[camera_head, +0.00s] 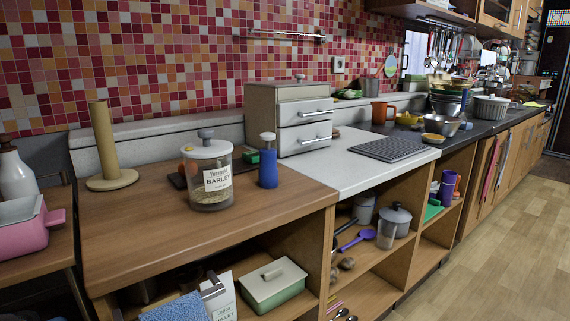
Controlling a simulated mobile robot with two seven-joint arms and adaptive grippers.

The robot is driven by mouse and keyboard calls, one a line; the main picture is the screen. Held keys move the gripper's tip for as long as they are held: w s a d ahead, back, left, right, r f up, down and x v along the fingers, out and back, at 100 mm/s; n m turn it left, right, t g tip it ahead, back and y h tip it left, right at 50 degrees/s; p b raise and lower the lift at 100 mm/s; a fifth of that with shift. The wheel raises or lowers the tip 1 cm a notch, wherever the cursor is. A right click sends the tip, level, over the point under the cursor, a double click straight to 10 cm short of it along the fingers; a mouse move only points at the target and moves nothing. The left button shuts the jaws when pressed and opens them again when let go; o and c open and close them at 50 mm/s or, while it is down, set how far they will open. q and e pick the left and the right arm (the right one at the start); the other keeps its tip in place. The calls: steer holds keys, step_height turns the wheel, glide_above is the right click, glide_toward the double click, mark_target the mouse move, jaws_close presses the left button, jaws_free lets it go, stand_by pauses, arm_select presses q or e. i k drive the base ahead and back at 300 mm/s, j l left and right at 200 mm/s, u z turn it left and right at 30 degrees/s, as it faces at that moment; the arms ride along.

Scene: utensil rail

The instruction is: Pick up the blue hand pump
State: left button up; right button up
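The blue hand pump (268,168) stands upright on the wooden counter (140,229), with a pale grey pump head on top. It is just right of the clear barley jar (211,178) and in front of the small white drawer unit (303,128). A small gap separates it from the jar. Neither of my grippers is in view.
A wooden paper-towel post (107,150) stands left of the jar. A dark tray and a small green item lie behind the jar. A dark ridged mat (389,149) lies on the white counter. The front of the wooden counter is clear.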

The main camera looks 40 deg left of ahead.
mark_target(268, 170)
steer(key=i+l+u, duration=0.1)
steer(key=u, duration=0.35)
steer(key=l+u, duration=0.2)
steer(key=u, duration=0.25)
steer(key=i+l+u, duration=0.1)
steer(key=l+u, duration=0.15)
steer(key=l, duration=0.3)
steer(key=i+l+u, duration=0.1)
steer(key=l+u, duration=0.15)
steer(key=l, duration=0.35)
